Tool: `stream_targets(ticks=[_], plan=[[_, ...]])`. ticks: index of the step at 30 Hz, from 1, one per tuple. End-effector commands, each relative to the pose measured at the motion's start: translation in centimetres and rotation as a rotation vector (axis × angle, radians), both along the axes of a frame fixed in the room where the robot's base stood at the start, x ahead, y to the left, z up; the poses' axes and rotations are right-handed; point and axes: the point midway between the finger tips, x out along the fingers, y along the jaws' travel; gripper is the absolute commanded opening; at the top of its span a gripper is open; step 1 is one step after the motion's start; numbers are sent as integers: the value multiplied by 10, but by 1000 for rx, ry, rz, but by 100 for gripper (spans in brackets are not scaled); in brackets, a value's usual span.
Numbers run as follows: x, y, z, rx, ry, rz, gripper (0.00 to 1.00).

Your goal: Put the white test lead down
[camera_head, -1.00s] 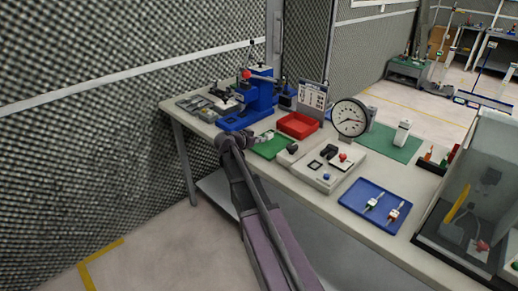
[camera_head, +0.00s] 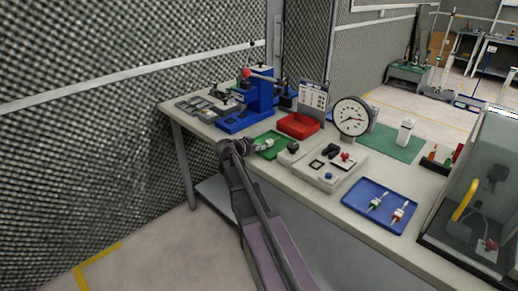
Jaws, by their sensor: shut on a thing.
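My gripper (camera_head: 247,146) is at the left end of my arm, over the near edge of the bench by the green tray (camera_head: 270,152). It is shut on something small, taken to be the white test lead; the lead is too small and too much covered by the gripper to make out. A small pale and dark shape shows at the fingertips, over the green tray. I cannot tell whether it touches the tray.
A blue press (camera_head: 248,103) and a red tray (camera_head: 298,125) stand behind the green tray. To the right are a grey switch box (camera_head: 322,172), a dial gauge (camera_head: 351,117), a blue tray (camera_head: 380,205) with two small connectors, and a clear-walled case (camera_head: 475,190).

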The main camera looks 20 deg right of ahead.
Motion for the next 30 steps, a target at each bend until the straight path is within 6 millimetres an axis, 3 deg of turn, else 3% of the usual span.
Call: stream_targets(ticks=[4,6,8,25,30], plan=[[0,0,-4,0,0,0,0],[0,0,-3,0,0,0,26],[0,0,-3,0,0,0,43],[0,0,2,0,0,0,43],[-6,16,9,0,0,2,43]])
